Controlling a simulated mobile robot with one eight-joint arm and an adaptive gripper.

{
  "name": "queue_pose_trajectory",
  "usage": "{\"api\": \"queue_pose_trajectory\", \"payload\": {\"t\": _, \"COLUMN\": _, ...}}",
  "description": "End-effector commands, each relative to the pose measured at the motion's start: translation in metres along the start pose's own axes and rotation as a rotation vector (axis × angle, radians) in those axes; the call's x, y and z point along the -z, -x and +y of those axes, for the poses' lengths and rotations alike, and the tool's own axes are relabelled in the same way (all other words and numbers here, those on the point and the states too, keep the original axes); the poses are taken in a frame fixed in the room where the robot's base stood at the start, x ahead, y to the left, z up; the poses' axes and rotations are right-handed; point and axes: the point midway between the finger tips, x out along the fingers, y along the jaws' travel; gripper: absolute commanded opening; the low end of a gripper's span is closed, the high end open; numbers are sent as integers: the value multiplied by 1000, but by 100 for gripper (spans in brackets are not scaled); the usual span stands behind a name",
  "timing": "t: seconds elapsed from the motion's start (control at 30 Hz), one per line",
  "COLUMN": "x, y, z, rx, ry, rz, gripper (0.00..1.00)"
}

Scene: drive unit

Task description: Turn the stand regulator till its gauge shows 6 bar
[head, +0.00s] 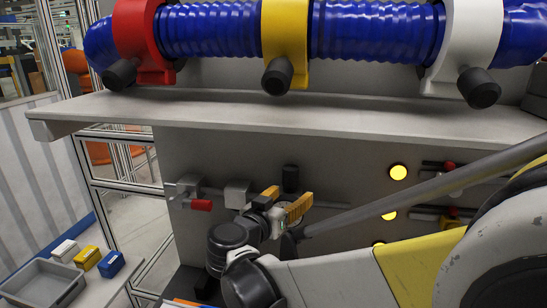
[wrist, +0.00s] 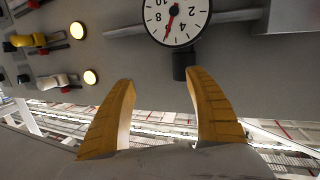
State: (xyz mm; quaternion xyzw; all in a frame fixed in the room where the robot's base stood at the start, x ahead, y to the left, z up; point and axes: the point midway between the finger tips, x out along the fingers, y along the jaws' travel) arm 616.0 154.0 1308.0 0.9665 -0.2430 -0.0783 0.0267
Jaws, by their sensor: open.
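The regulator's round white gauge (wrist: 190,22) is at the top of the wrist view, cut by the frame edge. Its red needle points down and slightly left in that view; I cannot read the exact value. Just below it in the wrist view is a dark cylindrical knob (wrist: 184,66), which shows in the head view as a black upright knob (head: 290,176). My gripper (wrist: 160,82) has its two yellow fingers spread with nothing between them. The knob is beyond the fingers, closer to the right one in the wrist view. In the head view my gripper (head: 287,201) hides the gauge.
A pipe (head: 330,205) runs along the grey panel, with a red-handled valve (head: 198,204) at the left. Lit yellow lamps (head: 398,172) and more valves (head: 440,166) are at the right.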

Motion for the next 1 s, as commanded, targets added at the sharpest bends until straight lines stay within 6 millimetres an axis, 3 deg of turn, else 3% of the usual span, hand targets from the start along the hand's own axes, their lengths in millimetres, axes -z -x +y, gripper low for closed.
{"api": "queue_pose_trajectory", "payload": {"t": 0.03, "x": -18, "y": -9, "z": 30, "rx": -19, "ry": 35, "rz": -74, "gripper": 63}}
{"api": "queue_pose_trajectory", "payload": {"t": 0.17, "x": -68, "y": -13, "z": 106, "rx": -15, "ry": 140, "rz": -311, "gripper": 63}}
{"api": "queue_pose_trajectory", "payload": {"t": 0.3, "x": -127, "y": 11, "z": 172, "rx": 65, "ry": 209, "rz": -538, "gripper": 63}}
{"api": "queue_pose_trajectory", "payload": {"t": 0.4, "x": -169, "y": 39, "z": 206, "rx": 158, "ry": 226, "rz": -660, "gripper": 63}}
{"api": "queue_pose_trajectory", "payload": {"t": 0.53, "x": -213, "y": 77, "z": 228, "rx": 293, "ry": 217, "rz": -750, "gripper": 63}}
{"api": "queue_pose_trajectory", "payload": {"t": 0.7, "x": -243, "y": 109, "z": 235, "rx": 422, "ry": 192, "rz": -775, "gripper": 63}}
{"api": "queue_pose_trajectory", "payload": {"t": 1.0, "x": -249, "y": 120, "z": 234, "rx": 473, "ry": 183, "rz": -772, "gripper": 63}}
